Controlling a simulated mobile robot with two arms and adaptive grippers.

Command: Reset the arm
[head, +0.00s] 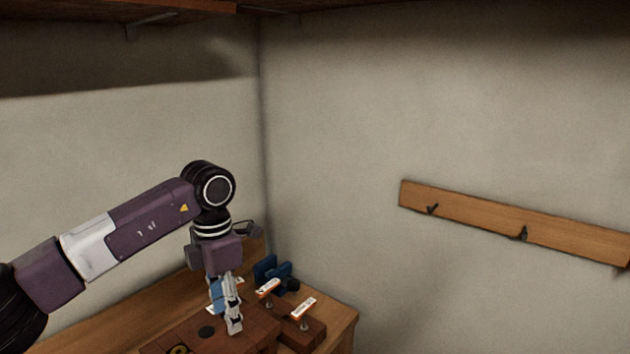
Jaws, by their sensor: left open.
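My left arm comes in from the left. Its left gripper (228,318) points down over the brown tiled sink block (259,340) at the bottom of the view. The gripper is open. A light blue piece (216,292) shows beside its fingers; I cannot tell whether it touches them. My right gripper is not in view.
Two white-topped taps (268,288) (303,308) stand on the sink block just right of the gripper. Dark blue objects (270,270) lie behind them near the corner. A wooden hook rail (480,217) is on the right wall. A shelf (150,9) hangs above. The air between is free.

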